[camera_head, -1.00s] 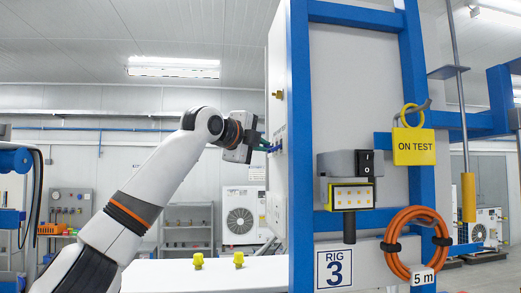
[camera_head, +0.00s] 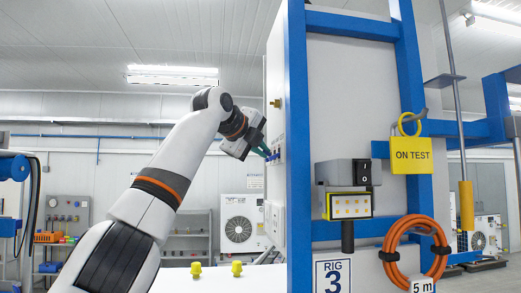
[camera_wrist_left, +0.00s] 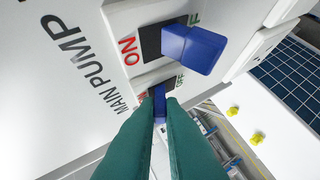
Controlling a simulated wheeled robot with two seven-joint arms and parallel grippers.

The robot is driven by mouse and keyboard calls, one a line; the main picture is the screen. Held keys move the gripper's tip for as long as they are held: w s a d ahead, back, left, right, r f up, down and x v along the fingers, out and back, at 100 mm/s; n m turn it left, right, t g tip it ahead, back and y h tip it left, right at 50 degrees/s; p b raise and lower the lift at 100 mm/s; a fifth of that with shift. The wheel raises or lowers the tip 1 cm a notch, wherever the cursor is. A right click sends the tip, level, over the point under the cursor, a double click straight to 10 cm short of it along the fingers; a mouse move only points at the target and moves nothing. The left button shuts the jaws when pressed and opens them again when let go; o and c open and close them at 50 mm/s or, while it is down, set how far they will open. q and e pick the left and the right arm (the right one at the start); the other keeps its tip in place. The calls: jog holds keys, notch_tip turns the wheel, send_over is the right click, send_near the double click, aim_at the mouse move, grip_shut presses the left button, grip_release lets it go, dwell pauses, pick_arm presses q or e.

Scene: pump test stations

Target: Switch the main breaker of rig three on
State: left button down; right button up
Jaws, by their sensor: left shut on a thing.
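The rig three cabinet (camera_head: 275,95) stands at the centre, its switch face seen edge-on. In the left wrist view that face carries two blue levers between red ON on the left and green OFF on the right. The nearer lever (camera_wrist_left: 195,48), by the word PUMP, points to the OFF side. The main breaker lever (camera_wrist_left: 159,92), by the word MAIN, is between my left gripper's green fingertips (camera_wrist_left: 160,118). My left gripper (camera_head: 267,152) is shut on it. The fingers hide part of this lever, so its exact position is unclear. My right gripper is not in view.
Yellow knobs (camera_head: 237,268) stand on the white surface below. Air left of the cabinet is free.

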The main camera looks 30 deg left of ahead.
pick_arm(q)
jog(key=c, duration=1.8)
grip_release()
jog(key=shift+w+a, duration=0.1)
jog(key=shift+a, duration=0.05)
jog(key=b+v, duration=0.3)
jog(key=v, duration=0.9)
jog(key=shift+b, duration=0.35)
